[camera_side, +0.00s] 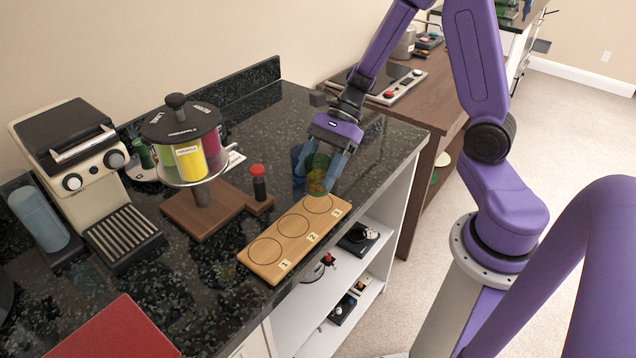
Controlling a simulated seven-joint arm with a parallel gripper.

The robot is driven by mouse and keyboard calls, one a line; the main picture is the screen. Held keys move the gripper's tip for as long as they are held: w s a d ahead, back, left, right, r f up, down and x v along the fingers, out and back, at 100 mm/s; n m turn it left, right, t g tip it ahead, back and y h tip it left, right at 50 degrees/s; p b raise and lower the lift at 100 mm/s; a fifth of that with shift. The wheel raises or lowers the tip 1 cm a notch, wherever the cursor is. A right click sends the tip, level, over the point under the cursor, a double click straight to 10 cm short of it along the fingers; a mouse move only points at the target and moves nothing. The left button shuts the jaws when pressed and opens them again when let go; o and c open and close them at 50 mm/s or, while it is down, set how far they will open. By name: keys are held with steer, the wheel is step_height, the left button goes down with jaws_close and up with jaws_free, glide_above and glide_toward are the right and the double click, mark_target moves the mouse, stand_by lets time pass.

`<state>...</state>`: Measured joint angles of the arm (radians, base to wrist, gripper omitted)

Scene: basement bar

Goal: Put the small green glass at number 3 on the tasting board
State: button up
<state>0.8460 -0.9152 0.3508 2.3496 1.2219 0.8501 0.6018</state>
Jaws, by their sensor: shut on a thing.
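The tasting board (275,243) is light wood with a row of ring marks numbered 1, 2 and 3. It lies along the front edge of the dark counter. Number 3 is at its far right end. My gripper (321,174) points down over that end and is shut on the small green glass (317,176). The glass looks upright, and its base shows over the number 3 ring or its far edge. I cannot tell whether it touches the board. The fingers partly cover the glass.
A carousel of coloured containers (190,160) stands on a wooden base left of the board. A coffee machine (80,170) is at the left, and a red flat object (115,330) lies in front. Open shelves are below the counter.

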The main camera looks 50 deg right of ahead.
mark_target(318, 183)
steer(key=shift+f, duration=1.8)
steer(key=shift+f, duration=0.15)
steer(key=o, duration=1.3)
